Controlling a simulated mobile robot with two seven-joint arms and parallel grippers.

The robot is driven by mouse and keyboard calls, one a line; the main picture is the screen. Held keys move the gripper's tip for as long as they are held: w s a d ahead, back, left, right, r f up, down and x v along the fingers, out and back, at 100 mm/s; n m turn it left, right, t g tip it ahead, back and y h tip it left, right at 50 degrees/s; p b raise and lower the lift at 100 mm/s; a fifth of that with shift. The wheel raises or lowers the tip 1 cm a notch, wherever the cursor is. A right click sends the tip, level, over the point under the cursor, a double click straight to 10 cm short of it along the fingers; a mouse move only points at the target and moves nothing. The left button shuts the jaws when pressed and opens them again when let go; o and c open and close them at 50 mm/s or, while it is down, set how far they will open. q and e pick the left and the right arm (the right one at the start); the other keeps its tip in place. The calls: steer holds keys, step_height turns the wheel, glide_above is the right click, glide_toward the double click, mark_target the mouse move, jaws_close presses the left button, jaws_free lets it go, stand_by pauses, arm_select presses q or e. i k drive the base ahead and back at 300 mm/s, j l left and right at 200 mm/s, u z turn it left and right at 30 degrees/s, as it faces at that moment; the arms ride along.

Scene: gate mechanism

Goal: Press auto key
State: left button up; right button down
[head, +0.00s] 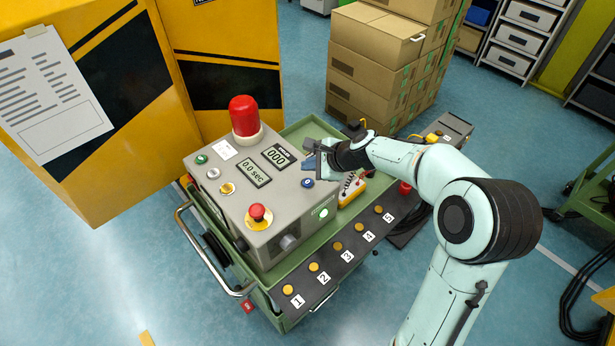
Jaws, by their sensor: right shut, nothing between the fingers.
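A grey control box (225,212) stands on a green cart in the head view. Its top carries a blue round button (308,183), a green button (201,159), a white button (213,173) and a yellow-ringed knob (227,188). A red mushroom button (258,213) sits near its front corner. Any auto label is too small to read. My right gripper (309,164) is shut and empty over the box's right edge, just beyond the blue button. I cannot tell whether it touches the box. My left gripper is out of view.
A red beacon (243,115) stands at the back of the box. Numbered yellow buttons (313,267) line a dark strip along the cart's front. A yellow device (352,190) lies beside the box. Cardboard boxes (370,65) and yellow panels (120,110) stand behind.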

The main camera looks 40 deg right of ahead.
mark_target(228, 187)
steer(key=k+l, duration=0.2)
steer(key=k, duration=0.3)
steer(key=k+l, duration=0.2)
steer(key=k, duration=0.25)
